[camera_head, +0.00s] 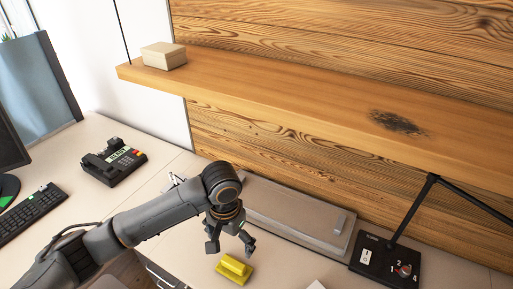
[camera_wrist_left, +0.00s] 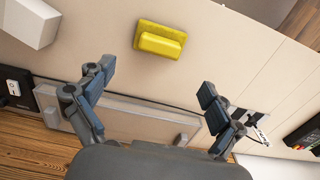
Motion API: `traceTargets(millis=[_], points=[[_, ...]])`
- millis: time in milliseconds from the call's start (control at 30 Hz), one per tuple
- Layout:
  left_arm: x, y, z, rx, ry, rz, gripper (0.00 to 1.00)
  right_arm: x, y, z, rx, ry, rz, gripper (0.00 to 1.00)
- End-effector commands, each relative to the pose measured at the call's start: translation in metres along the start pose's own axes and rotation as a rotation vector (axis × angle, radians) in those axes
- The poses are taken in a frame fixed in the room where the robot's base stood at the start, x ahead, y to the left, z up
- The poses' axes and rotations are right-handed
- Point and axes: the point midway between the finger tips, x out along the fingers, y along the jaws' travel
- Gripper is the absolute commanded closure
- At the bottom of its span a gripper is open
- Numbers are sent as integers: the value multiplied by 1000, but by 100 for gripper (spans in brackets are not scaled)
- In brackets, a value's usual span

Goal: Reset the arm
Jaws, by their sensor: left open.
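My left arm comes in from the left in the head view, and its gripper (camera_head: 230,243) hangs over the desk with its fingers spread. In the left wrist view the left gripper (camera_wrist_left: 153,92) is open, with nothing between its fingers. A yellow block-like object (camera_head: 234,269) lies on the desk just below and beyond the fingertips. It also shows in the left wrist view (camera_wrist_left: 160,41), apart from the fingers. My right gripper is not in view.
A wooden shelf (camera_head: 290,97) with a small beige box (camera_head: 164,55) runs along the plank wall. A grey flat case (camera_head: 290,214) lies at the wall. A black control box (camera_head: 385,262) stands at right, a phone (camera_head: 113,162) and keyboard (camera_head: 32,212) at left.

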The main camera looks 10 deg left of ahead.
Motion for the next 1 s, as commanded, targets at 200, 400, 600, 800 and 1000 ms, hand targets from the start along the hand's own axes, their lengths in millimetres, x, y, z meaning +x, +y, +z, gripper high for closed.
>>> traceTargets(millis=[200,400,600,800,1000], points=[[12,21,8,39,28,45,7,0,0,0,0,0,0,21],[34,70,33,99,152,166,7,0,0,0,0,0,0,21],[45,82,66,52,284,214,7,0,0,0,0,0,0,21],[55,59,109,-46,344,155,7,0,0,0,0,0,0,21],[61,31,150,-116,341,67,7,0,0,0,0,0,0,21]])
